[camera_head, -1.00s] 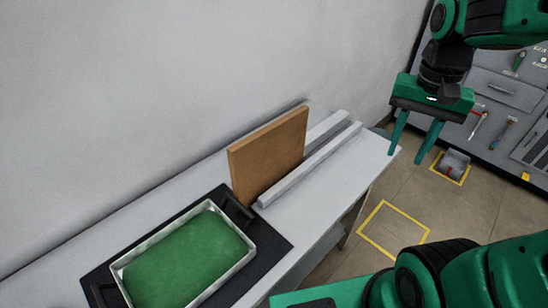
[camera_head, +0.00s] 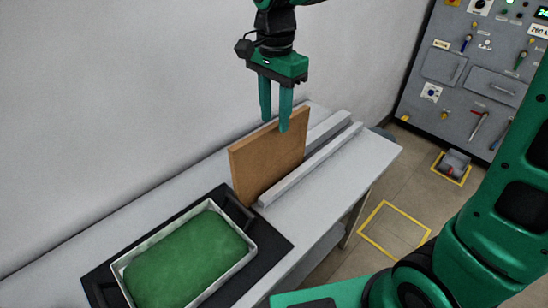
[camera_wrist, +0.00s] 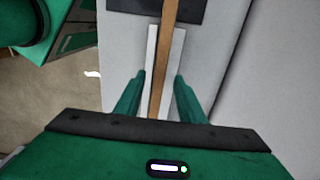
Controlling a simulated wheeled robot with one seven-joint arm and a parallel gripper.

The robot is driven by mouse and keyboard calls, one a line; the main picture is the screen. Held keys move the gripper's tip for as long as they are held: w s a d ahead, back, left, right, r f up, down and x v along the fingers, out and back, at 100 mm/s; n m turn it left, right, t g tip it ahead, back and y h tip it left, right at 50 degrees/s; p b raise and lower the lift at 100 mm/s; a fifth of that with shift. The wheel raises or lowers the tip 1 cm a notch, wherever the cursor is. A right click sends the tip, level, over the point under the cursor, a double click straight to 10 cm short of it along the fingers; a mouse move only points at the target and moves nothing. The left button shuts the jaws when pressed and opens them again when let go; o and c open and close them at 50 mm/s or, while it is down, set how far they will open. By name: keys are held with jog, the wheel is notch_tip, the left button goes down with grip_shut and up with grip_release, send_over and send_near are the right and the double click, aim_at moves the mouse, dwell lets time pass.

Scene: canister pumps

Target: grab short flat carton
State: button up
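The short flat carton (camera_head: 265,160) is a thin brown panel standing upright on its edge on the grey table. It stands between two light rails. My gripper (camera_head: 275,123) points down over the carton's upper edge, and one fingertip overlaps that edge in the head view. In the wrist view the carton (camera_wrist: 165,50) is a narrow brown strip between the two spread green fingers of my gripper (camera_wrist: 159,77), with a gap on each side. The gripper is open and holds nothing. How far the fingertips reach below the carton's top edge is unclear.
A metal tray with a green inside (camera_head: 190,262) rests on a black base (camera_head: 270,252) at the table's near left. A light rail (camera_head: 310,164) runs along the carton's right side. The wall (camera_head: 110,110) is close behind. A control panel (camera_head: 460,80) stands at right.

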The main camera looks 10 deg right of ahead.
aim_at(273, 139)
jog(key=shift+s+a+f, duration=0.1)
jog(key=shift+a+f, duration=0.05)
jog(key=shift+f, duration=1.65)
jog(key=shift+s+a+f, duration=0.1)
jog(key=shift+a+f, duration=0.05)
jog(key=shift+f, duration=1.6)
grip_shut()
